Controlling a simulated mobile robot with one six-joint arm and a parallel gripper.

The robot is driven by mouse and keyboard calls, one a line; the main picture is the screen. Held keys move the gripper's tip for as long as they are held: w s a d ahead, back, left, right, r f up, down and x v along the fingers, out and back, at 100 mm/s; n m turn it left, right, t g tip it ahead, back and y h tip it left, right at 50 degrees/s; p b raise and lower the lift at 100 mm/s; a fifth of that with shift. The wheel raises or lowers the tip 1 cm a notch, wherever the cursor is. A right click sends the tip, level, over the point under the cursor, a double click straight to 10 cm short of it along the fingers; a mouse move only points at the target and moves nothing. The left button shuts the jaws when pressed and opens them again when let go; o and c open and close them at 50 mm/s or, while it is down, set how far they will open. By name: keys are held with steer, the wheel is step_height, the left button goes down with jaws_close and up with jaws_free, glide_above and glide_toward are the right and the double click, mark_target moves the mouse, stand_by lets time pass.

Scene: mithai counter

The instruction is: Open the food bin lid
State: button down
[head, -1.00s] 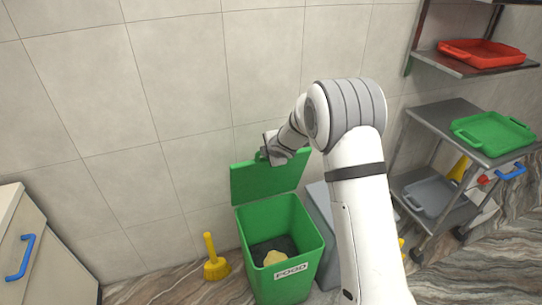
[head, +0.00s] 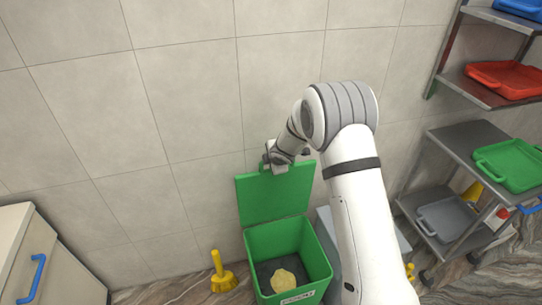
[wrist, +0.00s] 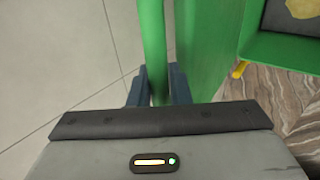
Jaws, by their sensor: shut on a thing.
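The green food bin (head: 318,262) stands on the floor against the tiled wall, with a label on its front. Its lid (head: 275,194) is raised and stands upright at the back of the bin. Inside the open bin is a dark lining with a yellow lump (head: 284,280). My gripper is at the top edge of the lid in the head view, its fingertips hidden there. In the wrist view, my gripper (wrist: 158,88) has its two dark fingers on either side of the green lid edge (wrist: 153,40), shut on it.
A grey bin (head: 327,222) stands right beside the food bin, partly behind my arm. A yellow brush (head: 221,275) stands on the floor to the left. A cabinet with a blue handle (head: 38,275) is at far left. Metal shelves with trays (head: 510,160) are at right.

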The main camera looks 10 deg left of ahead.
steer(key=shift+w+d+r, duration=0.1)
steer(key=shift+w+d, duration=0.05)
steer(key=c, duration=1.6)
jaws_free()
steer(key=shift+o, duration=1)
steer(key=p+v, duration=0.1)
steer(key=v, duration=0.7)
